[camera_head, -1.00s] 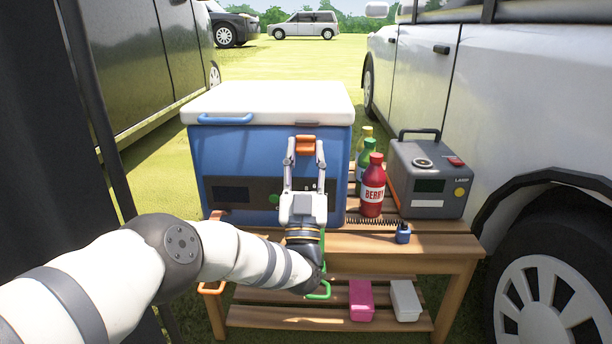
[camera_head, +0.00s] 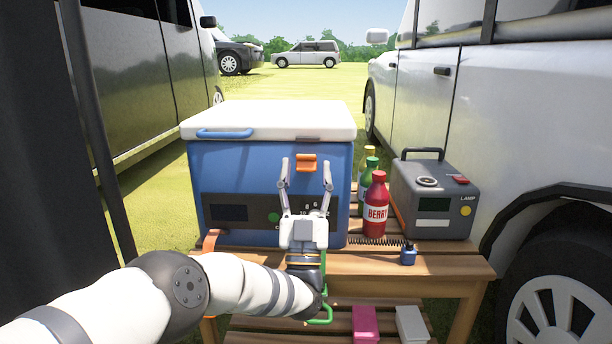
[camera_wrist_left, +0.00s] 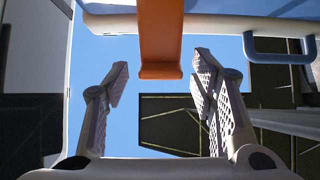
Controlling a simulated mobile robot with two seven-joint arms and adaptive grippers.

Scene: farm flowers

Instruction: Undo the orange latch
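The orange latch (camera_head: 306,163) sits on the upper front of the blue cooler (camera_head: 240,168), just under its white lid (camera_head: 270,118). My left gripper (camera_head: 306,172) is in front of the cooler with its fingers apart, one on each side of and slightly below the latch. In the left wrist view the orange latch (camera_wrist_left: 160,40) hangs down from the top, and my left gripper's open fingers (camera_wrist_left: 160,82) stand below it with nothing between them. I cannot tell whether the latch is fastened. My right gripper is not in view.
The cooler stands on a wooden table (camera_head: 350,266). A red bottle (camera_head: 375,205), a green bottle (camera_head: 369,180) and a grey lamp box (camera_head: 435,197) stand to its right. A small blue object (camera_head: 408,256) is near the front edge. Vehicles flank both sides.

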